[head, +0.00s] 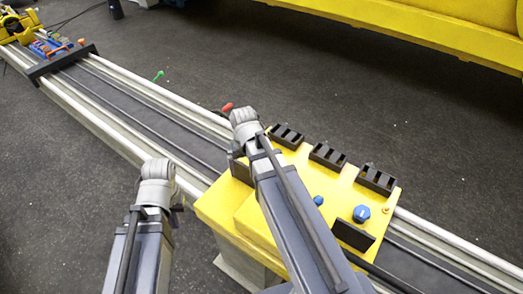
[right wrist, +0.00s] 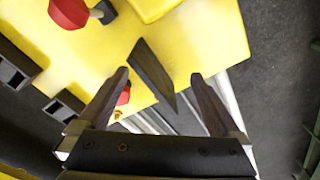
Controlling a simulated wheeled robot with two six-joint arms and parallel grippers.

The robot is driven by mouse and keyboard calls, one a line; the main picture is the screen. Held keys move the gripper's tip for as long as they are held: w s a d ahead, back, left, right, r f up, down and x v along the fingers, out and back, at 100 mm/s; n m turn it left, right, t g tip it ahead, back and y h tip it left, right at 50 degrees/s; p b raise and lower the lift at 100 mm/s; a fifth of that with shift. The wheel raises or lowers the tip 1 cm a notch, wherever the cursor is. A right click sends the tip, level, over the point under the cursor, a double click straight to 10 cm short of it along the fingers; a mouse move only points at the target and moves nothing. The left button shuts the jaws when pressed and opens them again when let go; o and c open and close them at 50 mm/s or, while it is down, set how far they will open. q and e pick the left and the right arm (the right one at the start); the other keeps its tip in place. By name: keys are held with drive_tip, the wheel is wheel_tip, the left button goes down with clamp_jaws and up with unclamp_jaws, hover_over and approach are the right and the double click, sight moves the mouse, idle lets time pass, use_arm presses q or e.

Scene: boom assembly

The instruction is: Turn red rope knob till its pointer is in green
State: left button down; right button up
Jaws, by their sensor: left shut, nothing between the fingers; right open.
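In the right wrist view a large red knob (right wrist: 68,12) stands on the yellow box at the upper left, beside a grey post. A smaller red piece (right wrist: 124,95) is partly hidden behind the left finger; I cannot tell which is the rope knob. No pointer or green zone can be made out. My right gripper (right wrist: 160,74) is open and empty, its fingers apart above a dark plate (right wrist: 153,77) on the box. In the head view my right arm covers part of the yellow box (head: 215,205). My left gripper (head: 177,207) is shut, mostly hidden, left of the box.
The box carries blue knobs (head: 361,213) and several black blocks (head: 327,155). It stands over a long rail (head: 110,115). A red-tipped piece (head: 227,107) and a green-tipped piece (head: 158,76) stick up near the rail.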

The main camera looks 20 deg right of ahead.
drive_tip(key=w+d+m, duration=0.1)
drive_tip(key=w+d, duration=0.3)
drive_tip(key=w+d+m, duration=0.2)
drive_tip(key=w+d, duration=0.3)
drive_tip(key=shift+w+d+f+g, duration=0.1)
drive_tip(key=shift+d+f+g, duration=0.1)
drive_tip(key=shift+d+g, duration=0.1)
drive_tip(key=shift+d, duration=0.2)
wheel_tip(320, 180, down, 8)
drive_tip(key=b, duration=0.8)
drive_tip(key=shift+r, duration=0.1)
drive_tip(key=shift+c, duration=0.2)
drive_tip(key=c, duration=1.3)
drive_tip(key=shift+n, duration=1.8)
